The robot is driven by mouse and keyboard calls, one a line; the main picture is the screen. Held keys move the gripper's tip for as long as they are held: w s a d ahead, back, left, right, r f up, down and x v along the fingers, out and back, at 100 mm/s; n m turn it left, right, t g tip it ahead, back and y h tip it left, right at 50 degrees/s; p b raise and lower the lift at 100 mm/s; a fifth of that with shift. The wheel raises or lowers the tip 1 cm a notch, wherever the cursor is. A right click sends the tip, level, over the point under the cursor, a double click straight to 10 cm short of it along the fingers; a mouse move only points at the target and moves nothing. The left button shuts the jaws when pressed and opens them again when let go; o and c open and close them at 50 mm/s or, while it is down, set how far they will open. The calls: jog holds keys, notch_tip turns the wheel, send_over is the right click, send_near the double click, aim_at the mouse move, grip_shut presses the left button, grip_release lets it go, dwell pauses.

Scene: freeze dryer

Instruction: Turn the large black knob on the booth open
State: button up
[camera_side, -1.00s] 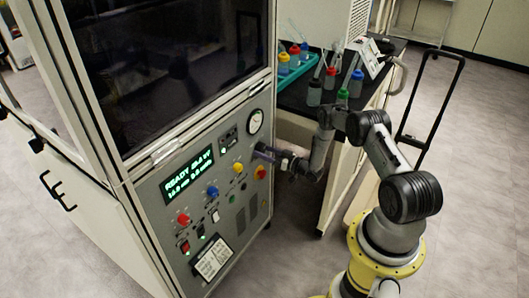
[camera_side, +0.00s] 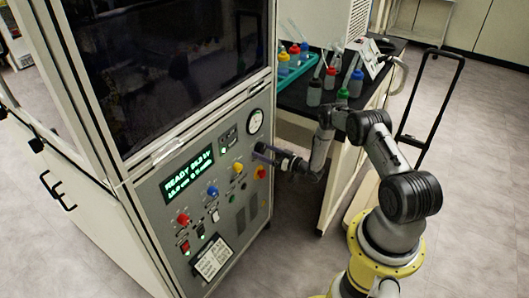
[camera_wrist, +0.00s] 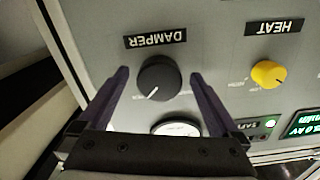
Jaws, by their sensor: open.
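The large black knob (camera_wrist: 158,78) sits on the booth's grey front panel, beside the label DAMPER, which reads upside down in the wrist view. Its white pointer mark aims to the lower left in that view. My gripper (camera_wrist: 161,74) is open, with one purple finger on each side of the knob and visible gaps between the fingers and the knob. In the side view, my gripper (camera_side: 264,153) is at the right part of the panel, below the gauge, and it hides the knob there.
A round gauge (camera_side: 256,121) is above the gripper and shows partly between the fingers in the wrist view (camera_wrist: 176,128). A yellow knob (camera_wrist: 268,74) marked HEAT is nearby. A lit display (camera_side: 188,174) and other controls are further left. A black-topped bench with bottles stands behind.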

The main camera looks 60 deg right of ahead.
jog(key=s, duration=1.3)
jog(key=shift+s, duration=0.35)
jog(key=shift+w, duration=0.1)
